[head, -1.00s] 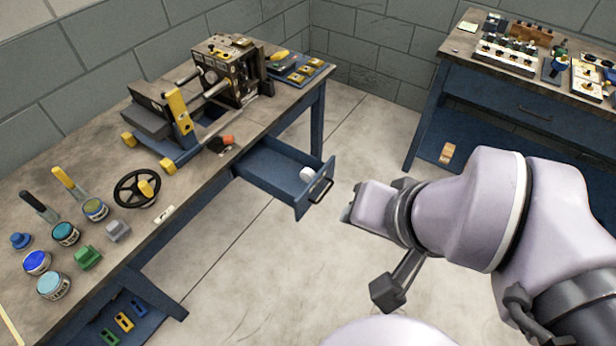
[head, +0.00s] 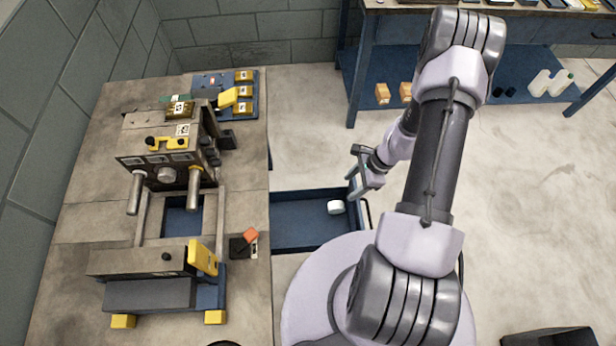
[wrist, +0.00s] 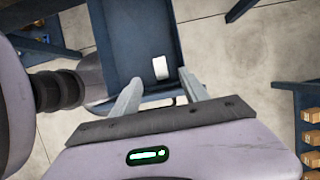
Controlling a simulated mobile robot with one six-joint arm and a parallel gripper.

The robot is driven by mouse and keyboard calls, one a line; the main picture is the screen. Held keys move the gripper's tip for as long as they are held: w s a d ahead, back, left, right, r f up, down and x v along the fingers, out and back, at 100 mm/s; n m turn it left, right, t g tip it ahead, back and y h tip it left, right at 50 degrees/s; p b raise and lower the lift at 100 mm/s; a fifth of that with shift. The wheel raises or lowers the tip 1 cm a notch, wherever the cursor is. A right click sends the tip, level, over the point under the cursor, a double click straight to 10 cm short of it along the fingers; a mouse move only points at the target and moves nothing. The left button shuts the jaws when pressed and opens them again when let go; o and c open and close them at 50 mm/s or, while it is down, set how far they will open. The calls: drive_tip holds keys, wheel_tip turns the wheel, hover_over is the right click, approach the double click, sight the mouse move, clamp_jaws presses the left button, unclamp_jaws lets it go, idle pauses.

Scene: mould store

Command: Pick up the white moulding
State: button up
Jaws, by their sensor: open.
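The white moulding (head: 336,207) lies in the open blue drawer (head: 300,235), near its front end by the handle. In the wrist view the moulding (wrist: 160,67) shows as a small white block on the drawer floor (wrist: 137,40), beyond the fingertips and between their lines. My gripper (wrist: 158,84) is open with nothing between its fingers. In the head view my gripper (head: 354,186) is by the drawer's front end, close to the moulding and apart from it. Its height above the drawer is hard to tell.
The drawer hangs out of the workbench (head: 90,225), which carries a moulding machine (head: 168,150). Another bench with a blue lower shelf (head: 440,98) holding orange boxes (head: 382,93) stands at the back right. The pale floor (head: 540,200) at the right is mostly clear.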

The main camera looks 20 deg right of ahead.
sight(332, 206)
drive_tip(key=b+x, duration=0.1)
drive_tip(key=x, duration=0.3)
drive_tip(key=b+x, duration=0.2)
drive_tip(key=x, duration=0.2)
drive_tip(key=b+x, duration=0.1)
drive_tip(key=x, duration=0.3)
drive_tip(key=shift+s+d+f, duration=0.2)
drive_tip(key=shift+s+f, duration=0.05)
drive_tip(key=shift+s, duration=0.1)
drive_tip(key=b+x, duration=0.1)
drive_tip(key=x, duration=0.1)
drive_tip(key=b+x, duration=0.1)
drive_tip(key=x, duration=0.2)
drive_tip(key=shift+w+a+f+b, duration=0.15)
drive_tip(key=shift+w+f+b, duration=0.1)
drive_tip(key=shift+b, duration=0.15)
drive_tip(key=shift+r, duration=0.1)
clamp_jaws()
